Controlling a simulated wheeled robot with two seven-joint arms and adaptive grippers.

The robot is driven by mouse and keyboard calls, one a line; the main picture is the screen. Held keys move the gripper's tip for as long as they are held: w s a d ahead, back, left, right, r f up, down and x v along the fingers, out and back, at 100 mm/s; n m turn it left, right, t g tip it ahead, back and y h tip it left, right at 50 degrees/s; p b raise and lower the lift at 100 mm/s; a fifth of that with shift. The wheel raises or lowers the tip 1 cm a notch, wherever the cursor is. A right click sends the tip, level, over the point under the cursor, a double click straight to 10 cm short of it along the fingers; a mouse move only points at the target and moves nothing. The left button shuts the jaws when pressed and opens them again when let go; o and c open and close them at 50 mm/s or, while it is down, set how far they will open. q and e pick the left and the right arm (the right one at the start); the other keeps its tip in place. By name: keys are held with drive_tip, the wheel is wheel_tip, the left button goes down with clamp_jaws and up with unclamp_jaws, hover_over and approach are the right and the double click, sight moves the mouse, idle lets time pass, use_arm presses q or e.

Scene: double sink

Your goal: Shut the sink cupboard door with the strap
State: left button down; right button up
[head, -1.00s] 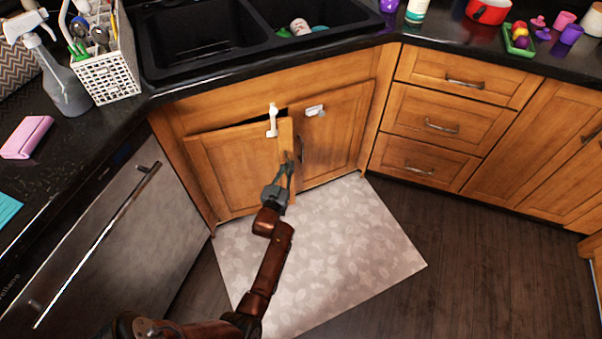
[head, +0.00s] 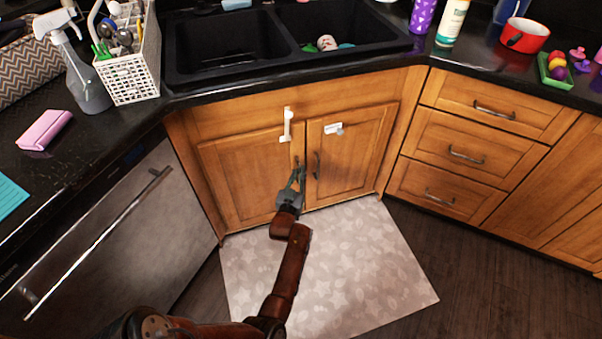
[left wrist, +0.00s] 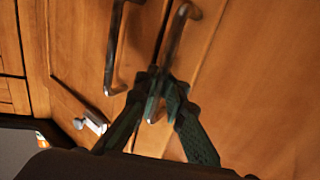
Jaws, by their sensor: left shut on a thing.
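The left cupboard door (head: 243,182) under the sink now stands flush, or nearly so, beside the right door (head: 349,157). My left gripper (head: 298,180) is shut on the left door's handle; the handle (left wrist: 176,45) also shows in the left wrist view between the fingers (left wrist: 158,95). The white strap (head: 287,124) hangs upright near the top right corner of the left door. A white catch (head: 333,129) is fixed to the top of the right door; it also shows in the left wrist view (left wrist: 92,122). The strap and catch are apart. My right gripper is out of view.
The right door's handle (head: 317,165) is close beside my left gripper. A pale patterned mat (head: 350,265) lies on the floor in front. A dishwasher (head: 100,245) stands at left, drawers (head: 455,155) at right. The black double sink (head: 225,45) is above.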

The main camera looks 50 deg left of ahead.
use_arm(q)
drive_tip(key=shift+s+a, duration=0.1)
drive_tip(key=shift+a, duration=0.05)
drive_tip(key=c, duration=2.3)
unclamp_jaws()
drive_tip(key=shift+o, duration=1.1)
drive_tip(key=shift+s+d, duration=0.3)
drive_tip(key=v, duration=0.6)
drive_tip(key=shift+s+d, duration=0.25)
drive_tip(key=shift+s, duration=0.05)
drive_tip(key=shift+s, duration=0.1)
